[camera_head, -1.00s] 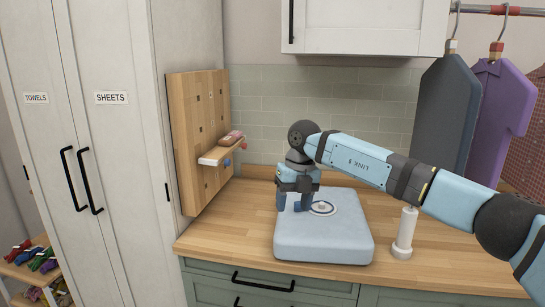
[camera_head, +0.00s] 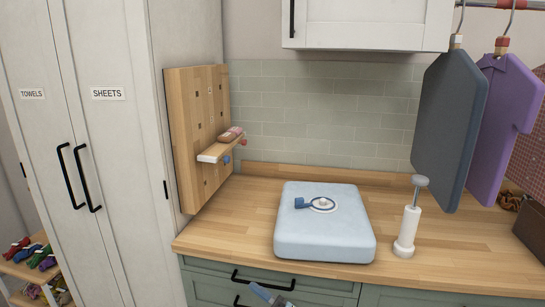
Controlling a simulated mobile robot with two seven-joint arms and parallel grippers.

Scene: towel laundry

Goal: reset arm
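A light blue, padded square block (camera_head: 325,240) lies flat on the wooden counter. On its top is a round white valve (camera_head: 323,204), with a dark blue ring around it and a blue cap (camera_head: 299,203) lying to its left. A small blue-grey tip (camera_head: 268,295), probably part of my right gripper, pokes in at the bottom edge, in front of the drawers and clear of the block. It is too cut off to show whether it is open or shut. My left gripper is not in view.
A white hand pump (camera_head: 408,230) with a grey handle stands right of the block. A wooden pegboard (camera_head: 190,120) with a small shelf stands at left, beside tall cabinets (camera_head: 105,150). A grey garment (camera_head: 448,130) and a purple one (camera_head: 507,130) hang at right. The counter's front right is clear.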

